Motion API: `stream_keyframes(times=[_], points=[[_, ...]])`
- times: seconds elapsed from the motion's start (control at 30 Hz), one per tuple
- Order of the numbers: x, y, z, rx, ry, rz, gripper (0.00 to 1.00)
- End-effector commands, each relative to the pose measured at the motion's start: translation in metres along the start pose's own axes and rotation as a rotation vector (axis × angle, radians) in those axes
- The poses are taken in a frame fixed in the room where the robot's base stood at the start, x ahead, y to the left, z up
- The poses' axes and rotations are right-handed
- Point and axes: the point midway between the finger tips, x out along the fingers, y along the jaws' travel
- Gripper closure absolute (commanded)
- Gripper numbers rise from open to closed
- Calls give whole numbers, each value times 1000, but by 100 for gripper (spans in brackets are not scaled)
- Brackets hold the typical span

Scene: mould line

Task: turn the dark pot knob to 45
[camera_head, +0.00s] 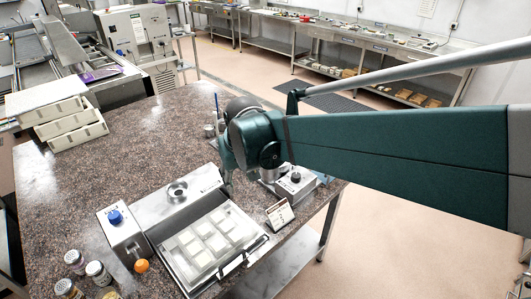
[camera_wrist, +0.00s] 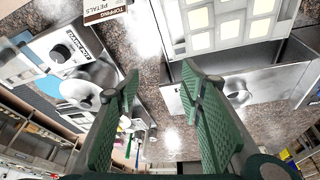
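A grey-white box (camera_head: 301,188) stands right of the table's middle in the head view, partly behind my arm. A small dark knob (camera_head: 295,177) sits on its top. In the wrist view the same box (camera_wrist: 38,50) is at upper left, with a dark round knob (camera_wrist: 60,53) beside a printed label. Its dial setting is too small to read. My gripper (camera_wrist: 160,82) is open and empty, its green fingers spread above the table, to the right of the box and apart from the knob. In the head view the fingers are mostly hidden behind my wrist.
A tray (camera_head: 176,272) of pale moulds stands at the front, with a metal funnel plate (camera_head: 150,208) behind it. A box with a blue knob (camera_head: 115,217) is at left, near jars and an orange ball (camera_head: 141,265). A small sign (camera_head: 279,214) stands beside the tray.

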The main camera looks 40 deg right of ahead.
Motion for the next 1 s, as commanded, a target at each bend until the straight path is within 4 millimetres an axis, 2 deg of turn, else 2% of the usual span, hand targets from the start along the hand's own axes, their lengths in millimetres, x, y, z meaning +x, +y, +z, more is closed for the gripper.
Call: stream_keyframes(times=[0.1, 0.5, 1.0], points=[[0, 22, -12, 34, -32, 14, 62], [13, 93, -35, 143, -142, 50, 62], [35, 190, -41, 285, -278, 75, 62]])
